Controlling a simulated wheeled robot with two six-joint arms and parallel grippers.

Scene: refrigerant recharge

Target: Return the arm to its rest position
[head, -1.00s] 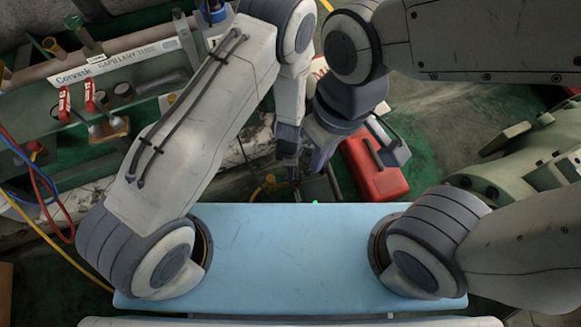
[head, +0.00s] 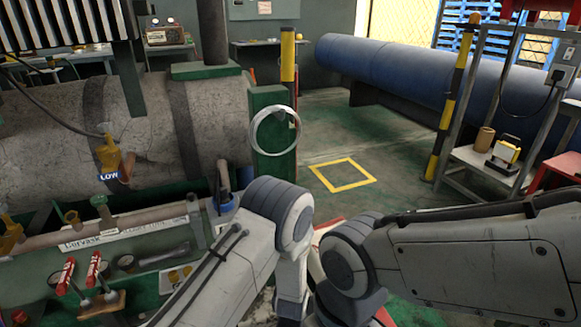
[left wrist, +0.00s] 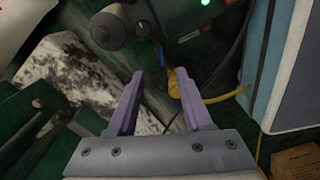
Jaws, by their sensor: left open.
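My left gripper (left wrist: 161,92) shows in the left wrist view with its two purple fingers apart and nothing between them. Beyond the fingers, and apart from them as far as I can tell, is a dark machine (left wrist: 185,22) with a round end and a lit green lamp. In the head view both my arms reach in from below, their upper links close together at the bottom middle. Both grippers are outside or hidden in that view. My right gripper is not seen in either view.
A large grey tank (head: 80,130) and a bench with red-handled valves (head: 93,268) stand at left. A shelf cart (head: 490,160) stands at right. Open floor with a yellow square (head: 342,174) lies between.

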